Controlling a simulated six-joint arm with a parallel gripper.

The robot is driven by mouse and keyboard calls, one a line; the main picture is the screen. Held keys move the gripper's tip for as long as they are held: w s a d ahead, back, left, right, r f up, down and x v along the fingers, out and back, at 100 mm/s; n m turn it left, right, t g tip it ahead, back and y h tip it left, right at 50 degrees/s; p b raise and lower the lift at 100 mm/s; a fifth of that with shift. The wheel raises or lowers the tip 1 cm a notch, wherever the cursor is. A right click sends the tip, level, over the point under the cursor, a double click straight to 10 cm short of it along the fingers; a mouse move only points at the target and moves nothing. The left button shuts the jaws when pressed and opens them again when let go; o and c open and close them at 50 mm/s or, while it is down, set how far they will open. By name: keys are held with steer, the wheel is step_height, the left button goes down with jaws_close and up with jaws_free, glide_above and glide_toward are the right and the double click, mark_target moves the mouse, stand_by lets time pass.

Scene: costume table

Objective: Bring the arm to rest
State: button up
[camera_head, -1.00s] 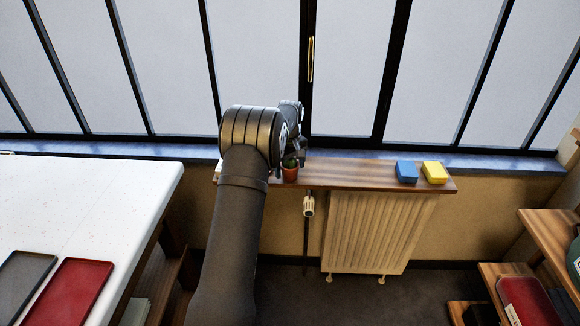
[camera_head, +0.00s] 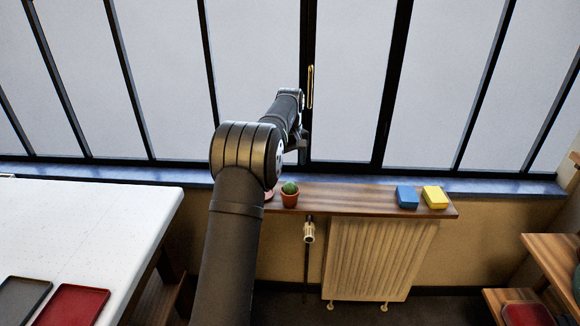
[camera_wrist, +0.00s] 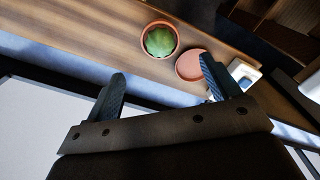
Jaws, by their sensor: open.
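My arm (camera_head: 245,155) reaches up in front of the window in the head view, bent at the elbow, with its far end near the window's central frame. My gripper (camera_wrist: 164,84) shows in the wrist view with its two dark fingers wide apart and nothing between them. It is above the wooden shelf (camera_wrist: 85,32) under the window. In the head view the gripper's fingers are mostly hidden behind the arm.
On the shelf stand a potted cactus (camera_head: 289,194) and a terracotta saucer (camera_wrist: 191,65), with a blue block (camera_head: 407,197) and a yellow block (camera_head: 435,197) further right. A radiator (camera_head: 375,255) is below. A white table (camera_head: 90,225) at left bears a red tray (camera_head: 72,305) and a grey tray (camera_head: 20,298).

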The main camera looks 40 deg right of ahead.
mark_target(290, 183)
step_height(290, 183, down, 12)
steer(key=shift+f, duration=0.2)
step_height(290, 183, up, 3)
steer(key=shift+f, duration=0.2)
steer(key=shift+r, duration=0.8)
